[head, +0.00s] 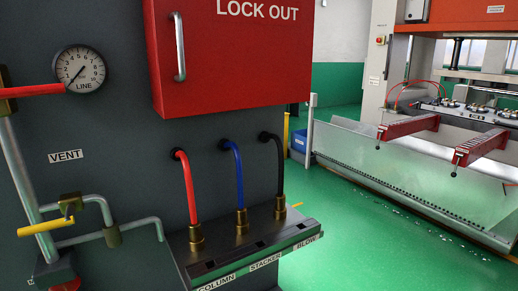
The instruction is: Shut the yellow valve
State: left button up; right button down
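The yellow valve handle (45,227) is at the lower left of the head view, under the VENT label. It is a yellow lever pointing left, slightly tilted, joined to a brass valve body (70,205). The valve sits on a thin grey pipe (95,198), and the lever lies roughly along that pipe's run. Neither my left nor my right gripper shows.
A red lever (35,90) lies at the upper left by a pressure gauge (79,69). A red LOCK OUT box (235,60) juts out above red, blue and black hoses on a manifold (245,245). Green floor (370,240) is open to the right.

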aim_at(69, 220)
jog(key=u, duration=1.25)
jog(key=l+z, duration=0.15)
jog(key=l, duration=0.3)
jog(key=k, duration=0.05)
